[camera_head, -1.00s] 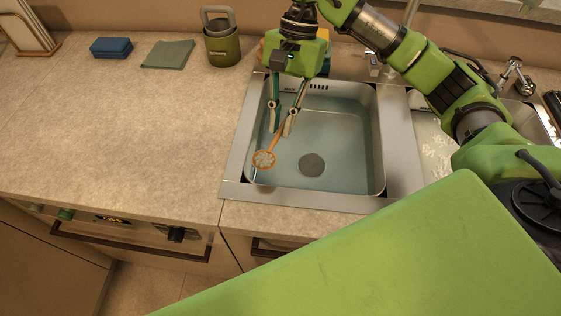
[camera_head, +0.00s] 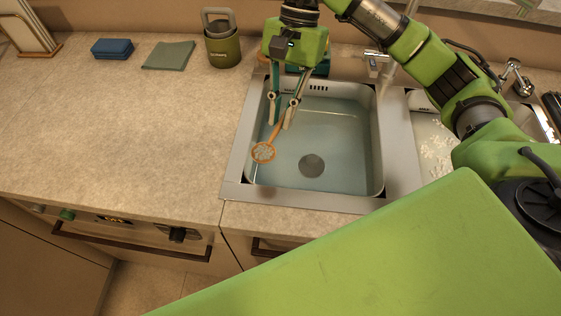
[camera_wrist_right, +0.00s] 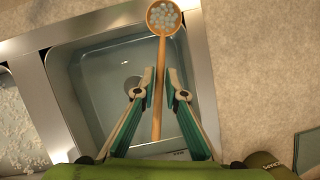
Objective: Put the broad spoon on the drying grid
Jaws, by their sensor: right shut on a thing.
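A wooden spoon (camera_head: 263,152) with a broad round head is in my right gripper (camera_head: 280,125), over the left part of the water-filled sink. In the right wrist view the spoon (camera_wrist_right: 165,18) has pale bluish round spots across its head. My right gripper (camera_wrist_right: 160,76) is shut on its handle there, one finger on each side. The head points away from the gripper, over the sink's rim in that view. I cannot make out a drying grid. My left gripper is not in view.
The sink (camera_head: 232,172) has a steel rim and a tap (camera_head: 376,62) at the back. A second basin (camera_head: 432,132) with whitish patches lies right. A blue block (camera_head: 112,48), a green cloth (camera_head: 168,55) and a green container (camera_head: 222,50) stand at the back left.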

